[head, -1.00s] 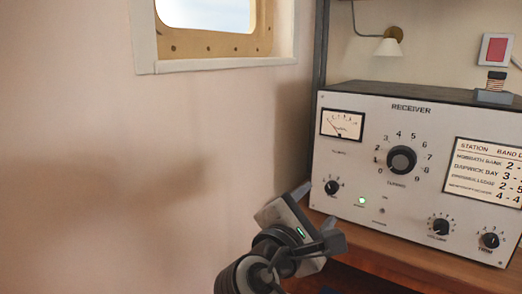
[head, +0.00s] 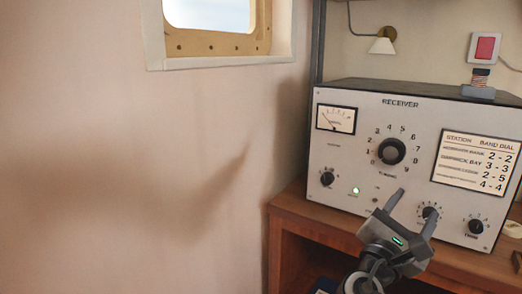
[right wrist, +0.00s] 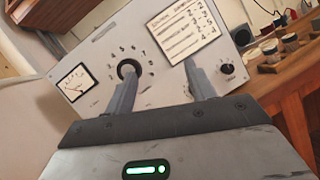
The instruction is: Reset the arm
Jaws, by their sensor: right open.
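My right gripper (head: 412,212) is in the lower right of the head view, in front of the receiver's lower front panel. Its two fingers are apart and nothing is between them. In the right wrist view the open fingers (right wrist: 160,85) point at the receiver's face. The receiver (head: 335,150) is a grey box with a meter, a large tuning knob (head: 391,151), smaller knobs and a lit green lamp. The volume knob (head: 429,212) shows between the fingers in the head view; whether they touch the panel I cannot tell. My left gripper is not in view.
The receiver stands on a wooden desk (head: 290,208) with an open shelf below. The pale wall (head: 130,180) at left is clear.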

